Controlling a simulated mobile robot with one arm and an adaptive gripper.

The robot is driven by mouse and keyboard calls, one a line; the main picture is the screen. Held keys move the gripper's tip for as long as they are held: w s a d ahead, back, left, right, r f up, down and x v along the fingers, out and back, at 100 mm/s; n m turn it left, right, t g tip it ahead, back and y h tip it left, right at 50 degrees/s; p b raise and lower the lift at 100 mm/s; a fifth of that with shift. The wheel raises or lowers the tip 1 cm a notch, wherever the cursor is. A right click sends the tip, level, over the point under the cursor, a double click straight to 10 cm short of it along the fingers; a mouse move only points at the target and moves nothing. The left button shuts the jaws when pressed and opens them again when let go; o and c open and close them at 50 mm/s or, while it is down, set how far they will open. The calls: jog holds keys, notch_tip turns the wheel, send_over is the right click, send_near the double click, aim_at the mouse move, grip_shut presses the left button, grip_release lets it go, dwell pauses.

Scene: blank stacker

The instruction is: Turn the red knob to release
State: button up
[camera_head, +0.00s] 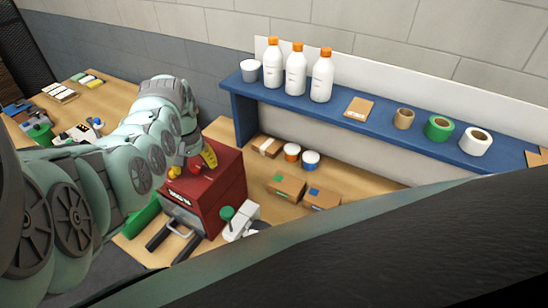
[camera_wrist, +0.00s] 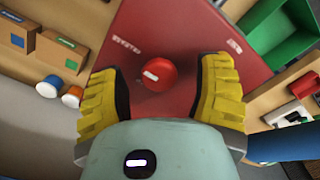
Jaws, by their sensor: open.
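The red knob (camera_wrist: 157,75) is round, with a white mark on it, and sits on the top face of a dark red box (camera_wrist: 140,25). In the wrist view my gripper (camera_wrist: 160,88) is open, with one yellow finger on each side of the knob and a visible gap on both sides. In the head view the red box (camera_head: 226,190) stands on the wooden bench, and my gripper (camera_head: 190,164) is at its top. There the knob (camera_head: 195,169) is partly hidden by my gripper. I cannot tell how high the fingertips are above the box face.
A blue shelf (camera_head: 375,128) behind holds white bottles (camera_head: 296,75) and tape rolls (camera_head: 439,128). Cardboard boxes (camera_head: 286,186) lie beneath it. A white device with a green knob (camera_head: 236,222) stands right of the box. A green tray (camera_wrist: 280,35) shows in the wrist view.

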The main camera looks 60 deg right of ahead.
aim_at(195, 166)
notch_tip(195, 166, up, 9)
jog(key=shift+d+r, duration=0.1)
jog(key=shift+r, duration=0.3)
jog(key=shift+r, duration=1.1)
